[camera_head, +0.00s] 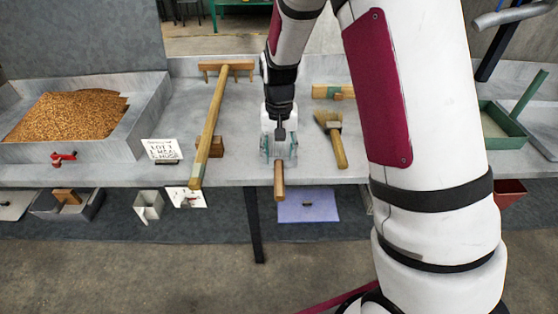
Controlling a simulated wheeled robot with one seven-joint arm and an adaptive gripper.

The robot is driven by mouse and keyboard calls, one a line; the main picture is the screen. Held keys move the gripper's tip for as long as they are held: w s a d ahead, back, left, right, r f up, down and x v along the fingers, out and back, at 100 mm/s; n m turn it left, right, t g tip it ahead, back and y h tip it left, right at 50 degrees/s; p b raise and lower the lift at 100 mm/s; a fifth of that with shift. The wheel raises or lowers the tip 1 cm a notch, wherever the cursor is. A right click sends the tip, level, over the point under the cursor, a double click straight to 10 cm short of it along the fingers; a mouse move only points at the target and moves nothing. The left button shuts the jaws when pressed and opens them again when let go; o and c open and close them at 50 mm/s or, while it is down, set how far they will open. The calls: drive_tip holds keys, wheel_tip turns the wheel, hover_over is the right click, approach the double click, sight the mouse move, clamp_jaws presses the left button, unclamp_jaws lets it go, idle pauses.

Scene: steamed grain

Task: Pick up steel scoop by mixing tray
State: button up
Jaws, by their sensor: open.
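A wooden handle (279,182) lies on the grey bench and sticks out over its front edge, directly below my gripper. It seems to belong to the steel scoop, but the scoop's head is mostly hidden by my gripper. My gripper (279,153) points down over the bench with its fingers apart, around or just above the inner end of this handle. I cannot tell whether the fingers touch it. The mixing tray (138,118), a grey walled tray heaped with brown grain (68,114), stands at the left of the bench.
A long wooden rake (209,125) lies left of my gripper, its handle passing the front edge. A brush (333,138) lies close on the right. A lettered card (162,149) stands near the tray. A green tray (500,125) is far right. Below is a purple panel (308,208).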

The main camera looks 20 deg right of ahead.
sight(279, 172)
wheel_tip(279, 172, down, 9)
drive_tip(key=shift+f+b, duration=0.2)
drive_tip(key=shift+b, duration=0.2)
clamp_jaws()
